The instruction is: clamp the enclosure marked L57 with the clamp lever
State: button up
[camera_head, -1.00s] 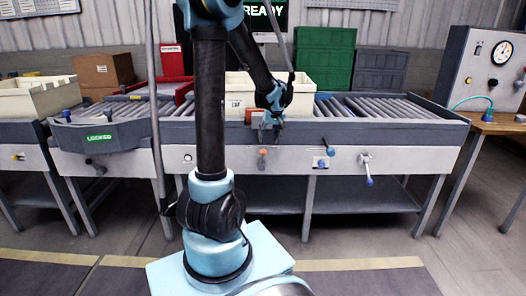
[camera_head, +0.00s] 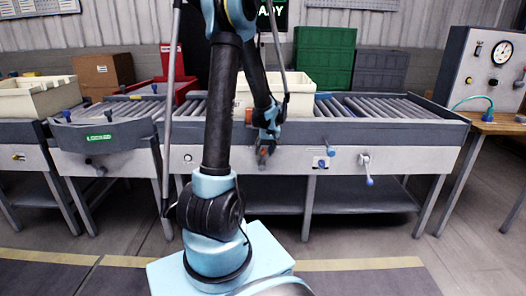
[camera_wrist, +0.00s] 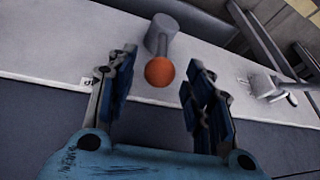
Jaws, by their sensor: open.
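My gripper (camera_head: 264,146) is in front of the conveyor's front panel, over a lever with an orange ball knob. In the wrist view my gripper (camera_wrist: 160,66) is open, its two fingers apart. The orange knob (camera_wrist: 160,72) shows in the gap between them, on a grey stem (camera_wrist: 161,38) that comes out of the pale panel. Whether the fingers touch it cannot be told. A small orange-brown block (camera_head: 249,115) shows at the conveyor's edge, partly hidden by my arm. No L57 mark is readable, so I cannot tell which thing is the enclosure.
To the right on the panel are a blue-knobbed control (camera_head: 322,162) and a crank (camera_head: 366,168); the crank also shows in the wrist view (camera_wrist: 274,86). A cream bin (camera_head: 301,97) stands on the rollers. A green "LOCKED" sign (camera_head: 99,138) is at the left.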

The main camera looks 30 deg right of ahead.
jog(key=shift+c, duration=0.2)
grip_shut()
